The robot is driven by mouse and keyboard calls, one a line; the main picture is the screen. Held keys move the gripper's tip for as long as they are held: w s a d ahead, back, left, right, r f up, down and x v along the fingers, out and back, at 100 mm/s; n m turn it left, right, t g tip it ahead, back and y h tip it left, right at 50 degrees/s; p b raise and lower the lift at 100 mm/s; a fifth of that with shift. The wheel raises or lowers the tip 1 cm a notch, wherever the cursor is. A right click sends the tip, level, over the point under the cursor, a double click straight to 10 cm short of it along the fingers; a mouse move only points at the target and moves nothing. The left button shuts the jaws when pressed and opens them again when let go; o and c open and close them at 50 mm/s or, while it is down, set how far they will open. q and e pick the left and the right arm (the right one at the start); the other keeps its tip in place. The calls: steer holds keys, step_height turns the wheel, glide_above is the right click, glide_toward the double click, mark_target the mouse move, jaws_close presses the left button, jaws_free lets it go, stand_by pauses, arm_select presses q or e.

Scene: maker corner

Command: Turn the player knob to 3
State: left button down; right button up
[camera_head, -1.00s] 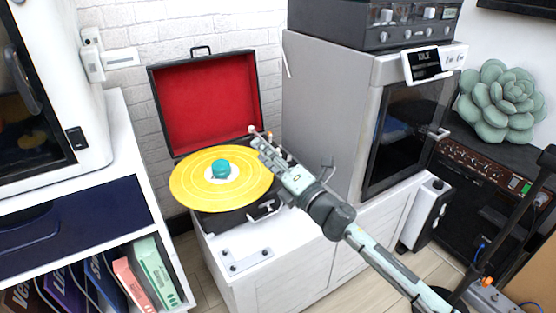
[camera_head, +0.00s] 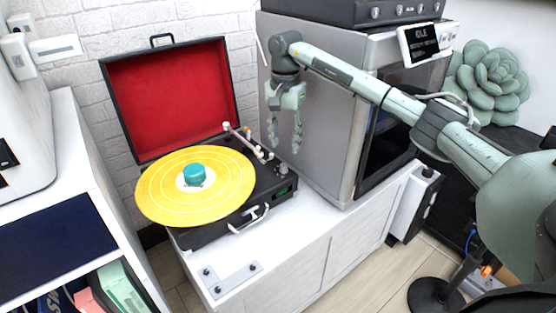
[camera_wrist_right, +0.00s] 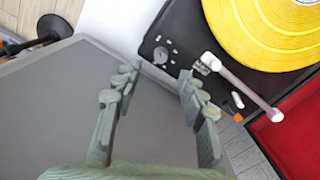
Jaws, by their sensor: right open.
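The record player (camera_head: 205,236) is an open black case with a red-lined lid, a yellow record (camera_head: 222,172) and a teal centre piece (camera_head: 195,174). A small round knob (camera_head: 283,168) sits at the right of its deck; in the right wrist view the knob (camera_wrist_right: 160,55) lies just beyond my fingertips. My right gripper (camera_head: 285,145) hangs pointing down, open and empty, above and behind the knob, apart from it. In the right wrist view its fingers (camera_wrist_right: 160,75) are spread. My left gripper is not in view. The knob's setting is too small to read.
The white tonearm (camera_head: 247,143) lies along the deck, left of the knob. A grey box-shaped machine (camera_head: 310,130) stands close on the right, beside my right gripper. A metal plate (camera_head: 232,279) lies on the white cabinet top in front.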

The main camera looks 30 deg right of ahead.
mark_target(284, 164)
step_height(284, 164, down, 7)
steer(key=shift+r, duration=0.15)
jaws_close()
stand_by(0.4)
